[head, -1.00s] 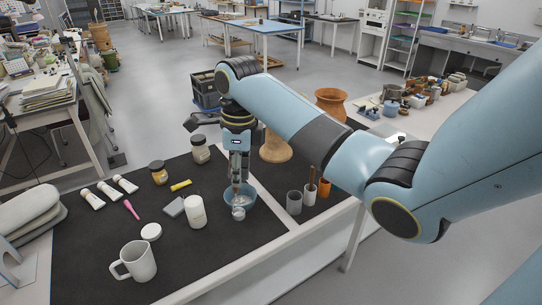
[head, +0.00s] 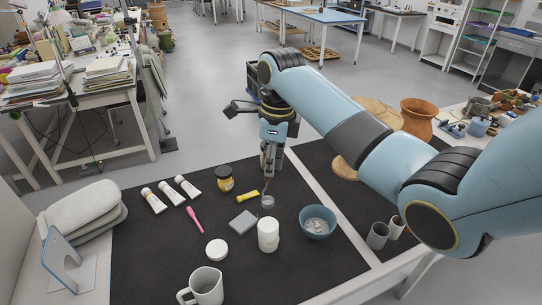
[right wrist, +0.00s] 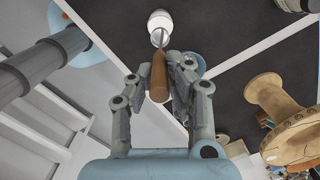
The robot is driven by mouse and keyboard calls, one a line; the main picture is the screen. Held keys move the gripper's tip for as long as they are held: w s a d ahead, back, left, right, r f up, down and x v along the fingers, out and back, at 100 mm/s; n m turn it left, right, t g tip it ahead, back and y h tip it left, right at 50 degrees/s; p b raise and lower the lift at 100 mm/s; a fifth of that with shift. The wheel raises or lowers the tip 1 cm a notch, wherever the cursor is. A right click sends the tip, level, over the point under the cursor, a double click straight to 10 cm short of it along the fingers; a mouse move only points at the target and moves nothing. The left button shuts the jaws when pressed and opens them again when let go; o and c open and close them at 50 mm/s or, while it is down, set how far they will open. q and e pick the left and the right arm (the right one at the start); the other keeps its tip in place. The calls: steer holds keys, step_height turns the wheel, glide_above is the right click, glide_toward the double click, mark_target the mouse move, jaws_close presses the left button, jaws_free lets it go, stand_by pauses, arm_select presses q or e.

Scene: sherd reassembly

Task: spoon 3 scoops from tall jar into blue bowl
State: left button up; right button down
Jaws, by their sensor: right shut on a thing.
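My right gripper (head: 268,165) points down and is shut on the wooden handle of a spoon (right wrist: 158,78). The spoon's metal scoop hangs just behind the tall jar and above the mat in the head view; I cannot tell whether it holds anything. The tall jar (head: 268,236) is white, upright and uncapped; in the right wrist view its mouth (right wrist: 159,19) shows beyond the scoop. The blue bowl (head: 317,226) stands to the jar's right with pale grey material inside. It is partly hidden behind a finger in the right wrist view. My left gripper is out of view.
A white lid (head: 216,250) and a grey block (head: 243,221) lie left of the jar. A white pitcher (head: 206,287) stands in front. Grey cups (head: 378,236) stand right, beyond a white strip.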

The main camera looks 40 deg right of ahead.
mark_target(271, 200)
step_height(271, 200, down, 3)
steer(key=shift+r, duration=0.2)
steer(key=shift+f+b, duration=0.4)
steer(key=shift+f, duration=0.3)
steer(key=shift+f+b, duration=0.75)
steer(key=shift+f, duration=0.75)
step_height(271, 200, down, 2)
steer(key=shift+f+b, duration=0.1)
steer(key=shift+b, duration=0.35)
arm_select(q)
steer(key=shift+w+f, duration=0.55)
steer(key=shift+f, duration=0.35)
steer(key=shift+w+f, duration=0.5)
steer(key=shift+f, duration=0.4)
arm_select(e)
steer(key=shift+f, duration=0.5)
